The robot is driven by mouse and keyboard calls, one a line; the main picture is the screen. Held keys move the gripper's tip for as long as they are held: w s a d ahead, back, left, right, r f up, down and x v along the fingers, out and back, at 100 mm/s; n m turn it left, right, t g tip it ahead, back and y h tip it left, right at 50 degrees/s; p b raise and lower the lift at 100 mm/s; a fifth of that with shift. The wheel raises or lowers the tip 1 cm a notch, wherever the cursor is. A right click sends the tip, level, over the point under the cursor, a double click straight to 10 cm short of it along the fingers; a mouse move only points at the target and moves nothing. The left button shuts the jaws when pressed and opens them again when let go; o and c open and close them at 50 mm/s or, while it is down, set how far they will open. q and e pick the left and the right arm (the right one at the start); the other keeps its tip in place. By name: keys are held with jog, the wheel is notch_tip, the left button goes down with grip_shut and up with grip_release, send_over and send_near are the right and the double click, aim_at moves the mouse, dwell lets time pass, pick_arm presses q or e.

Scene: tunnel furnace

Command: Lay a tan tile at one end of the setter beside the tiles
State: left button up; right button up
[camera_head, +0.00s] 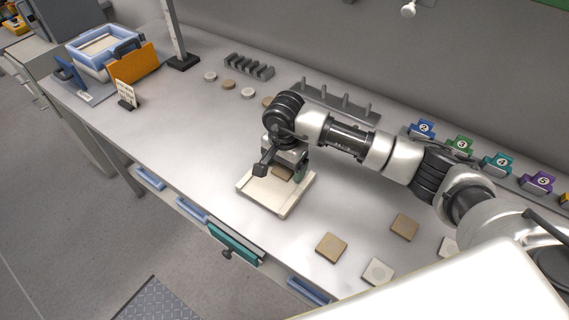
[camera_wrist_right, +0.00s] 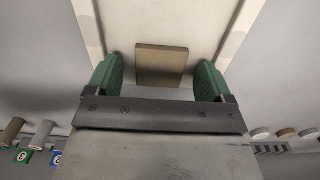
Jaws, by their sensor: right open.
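The cream setter (camera_head: 262,193) is a shallow tray with raised side rails, on the bench left of the middle. It also fills the top of the right wrist view (camera_wrist_right: 192,18). A tan tile (camera_wrist_right: 162,63) lies flat on it; in the head view this tile (camera_head: 281,173) is partly hidden by my gripper. My right gripper (camera_head: 282,169) is open over the setter, its green fingers on either side of the tile with gaps. More square tiles lie right of the setter: tan ones (camera_head: 331,247) (camera_head: 404,226) and a whitish one (camera_head: 378,271). My left gripper is out of view.
Small round discs (camera_head: 228,85), a grey rack (camera_head: 249,66) and a pegged grey bar (camera_head: 340,102) are along the back. Numbered coloured holders (camera_head: 461,145) stand at the back right. A blue bin (camera_head: 104,48) is far left. The bench left of the setter is clear.

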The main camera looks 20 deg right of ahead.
jog(key=shift+r, duration=0.1)
notch_tip(320, 180, up, 11)
jog(key=b, duration=0.2)
jog(key=shift+f, duration=0.2)
